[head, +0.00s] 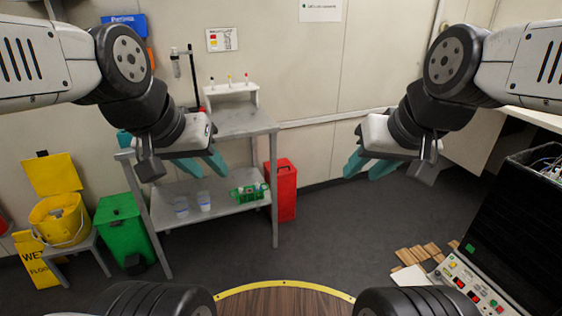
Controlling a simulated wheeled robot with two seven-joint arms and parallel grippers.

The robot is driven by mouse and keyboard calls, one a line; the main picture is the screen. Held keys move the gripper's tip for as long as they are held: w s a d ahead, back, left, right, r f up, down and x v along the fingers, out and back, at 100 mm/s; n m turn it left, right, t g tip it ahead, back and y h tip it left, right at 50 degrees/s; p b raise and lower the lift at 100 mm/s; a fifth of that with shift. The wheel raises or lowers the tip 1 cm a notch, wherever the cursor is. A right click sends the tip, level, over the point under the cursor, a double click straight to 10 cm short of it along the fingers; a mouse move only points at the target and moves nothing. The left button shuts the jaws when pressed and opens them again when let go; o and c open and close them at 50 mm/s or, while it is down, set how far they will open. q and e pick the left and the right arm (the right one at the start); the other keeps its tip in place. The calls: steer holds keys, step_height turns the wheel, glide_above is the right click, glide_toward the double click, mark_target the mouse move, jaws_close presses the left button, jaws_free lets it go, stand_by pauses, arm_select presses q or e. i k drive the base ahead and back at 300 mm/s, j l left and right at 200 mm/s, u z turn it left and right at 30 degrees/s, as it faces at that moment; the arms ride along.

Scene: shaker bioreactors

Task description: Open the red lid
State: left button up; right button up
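A red bin (285,196) stands on the floor against the back wall, just right of the grey table. Its red lid (280,164) appears closed on top. My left gripper (206,168), with teal fingers, hangs in the air left of the bin, in front of the table in the picture. Its fingers look apart, with nothing between them. My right gripper (366,170) hangs in the air right of the bin, also with teal fingers apart and empty. Neither gripper touches the bin.
The grey two-level table (240,121) holds cups and a green item (249,192) below. A green bin (122,226), yellow bucket (60,218) and wet-floor sign (37,265) stand left. A control panel (468,283) is at right. The middle floor is clear.

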mark_target(280, 164)
steer(key=i, duration=0.55)
steer(key=i+l+u, duration=0.15)
steer(key=i, duration=0.35)
steer(key=i+l, duration=0.1)
steer(key=i, duration=0.45)
steer(key=i+l+u, duration=0.15)
steer(key=i, duration=0.35)
steer(key=i+l, duration=0.1)
steer(key=i, duration=0.45)
steer(key=u, duration=0.05)
